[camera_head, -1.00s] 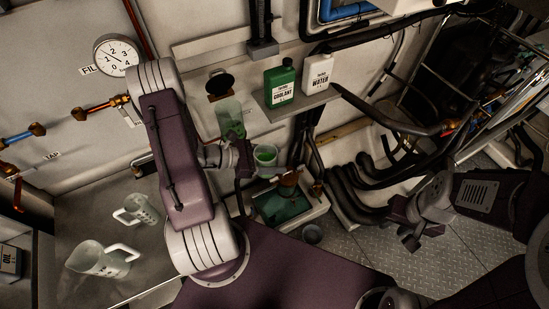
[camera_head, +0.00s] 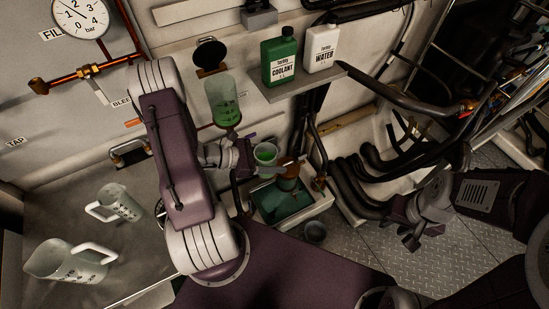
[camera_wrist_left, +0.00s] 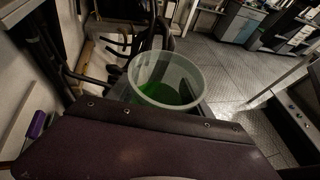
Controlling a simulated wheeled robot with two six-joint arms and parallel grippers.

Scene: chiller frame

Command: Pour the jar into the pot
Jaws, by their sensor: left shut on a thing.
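The jar (camera_head: 265,153) is a small clear cup with green liquid in it. My left gripper (camera_head: 256,153) is shut on it and holds it about upright. In the left wrist view the jar (camera_wrist_left: 168,80) shows its open rim, with green liquid low inside. What looks like the pot (camera_head: 222,100) is a clear wall vessel with green liquid and a raised black lid (camera_head: 210,54). It stands up and left of the jar, apart from it. My right gripper (camera_head: 408,232) is at the right, away from both; its jaws are unclear.
A shelf (camera_head: 300,88) right of the pot bears a green coolant bottle (camera_head: 279,58) and a white water bottle (camera_head: 321,48). Below the jar is a tray (camera_head: 318,208) with green inside. Black hoses run at right.

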